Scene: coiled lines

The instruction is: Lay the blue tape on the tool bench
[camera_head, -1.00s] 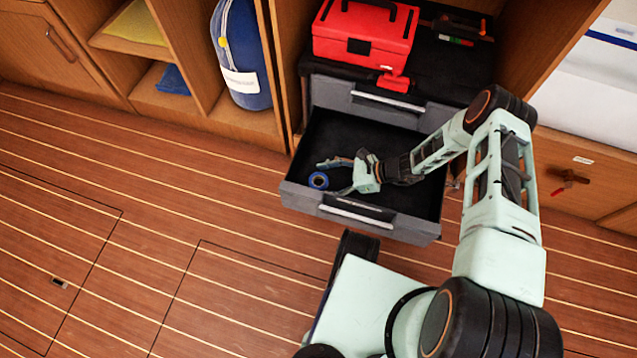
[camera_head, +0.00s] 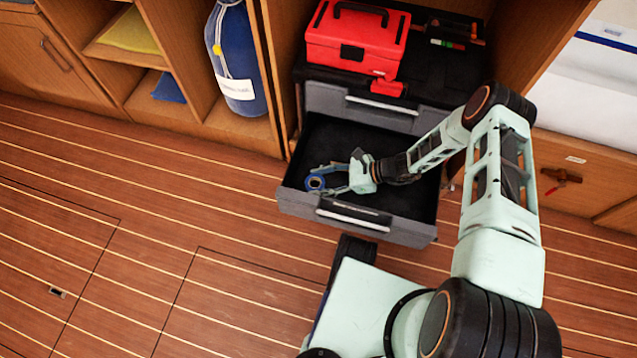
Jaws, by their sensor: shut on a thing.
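The blue tape (camera_head: 315,183) is a small blue roll at the left end of the open drawer (camera_head: 300,203). My gripper (camera_head: 320,180) reaches into the drawer from the right, with its fingers shut on the tape. Whether the roll touches the drawer floor I cannot tell. The tool bench (camera_head: 438,80) is the dark-topped unit above the drawer, at the back.
A red toolbox (camera_head: 355,45) stands on the bench's left part, with a small red item (camera_head: 389,88) at its front edge. Small tools (camera_head: 447,42) lie at the back right. A shut drawer (camera_head: 372,108) sits between bench top and open drawer.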

